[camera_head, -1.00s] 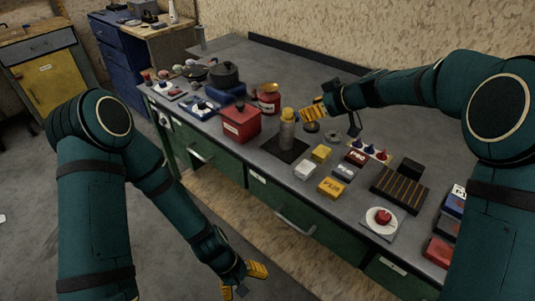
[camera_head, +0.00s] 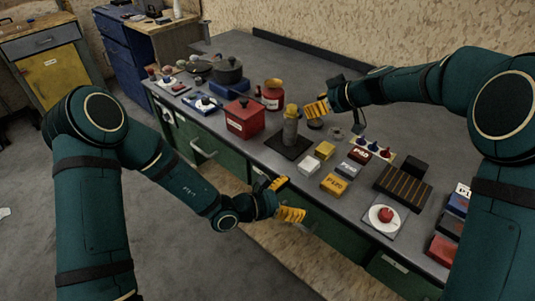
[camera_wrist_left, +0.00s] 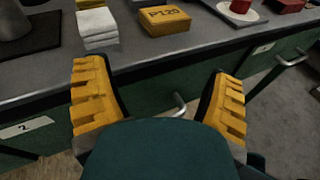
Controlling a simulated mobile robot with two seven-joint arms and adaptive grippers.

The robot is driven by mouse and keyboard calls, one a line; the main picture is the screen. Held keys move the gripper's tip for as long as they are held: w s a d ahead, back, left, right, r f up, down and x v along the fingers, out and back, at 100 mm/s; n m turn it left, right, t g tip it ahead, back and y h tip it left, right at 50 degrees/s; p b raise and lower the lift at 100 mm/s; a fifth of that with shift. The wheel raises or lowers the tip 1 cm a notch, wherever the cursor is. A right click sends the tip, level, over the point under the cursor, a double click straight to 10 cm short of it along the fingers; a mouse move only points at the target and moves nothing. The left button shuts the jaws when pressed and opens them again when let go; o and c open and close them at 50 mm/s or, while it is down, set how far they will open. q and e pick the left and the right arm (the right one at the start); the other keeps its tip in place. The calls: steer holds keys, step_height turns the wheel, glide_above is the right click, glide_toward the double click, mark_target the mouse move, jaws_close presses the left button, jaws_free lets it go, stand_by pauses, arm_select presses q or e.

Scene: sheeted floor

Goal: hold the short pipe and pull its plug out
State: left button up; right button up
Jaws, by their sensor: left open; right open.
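The short pipe (camera_head: 289,132) is a grey upright cylinder standing on a dark square mat (camera_head: 276,145) on the bench. Its plug (camera_head: 291,110) is the yellow piece seated in its top. The pipe's lower part shows at the upper left of the left wrist view (camera_wrist_left: 12,20). My left gripper (camera_head: 286,199) is open and empty in front of the bench's front edge, below and apart from the pipe. My right gripper (camera_head: 318,106) has yellow fingers and is open, just right of the plug; I see no contact between them.
A red box (camera_head: 244,119) stands left of the pipe. To the right are a white block (camera_head: 308,165), a yellow block (camera_head: 334,184), a slotted dark tray (camera_head: 402,188) and a white plate with a red knob (camera_head: 384,217). Drawer handles (camera_head: 203,151) stick out from the bench front.

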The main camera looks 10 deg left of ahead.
arm_select(q)
steer(key=w+a+r+n+t+y, duration=0.2)
steer(key=w+a+r+n+t, duration=0.1)
steer(key=w+n+t, duration=0.15)
steer(key=n+t+y, duration=0.4)
glide_toward(287, 131)
steer(key=x, duration=1.2)
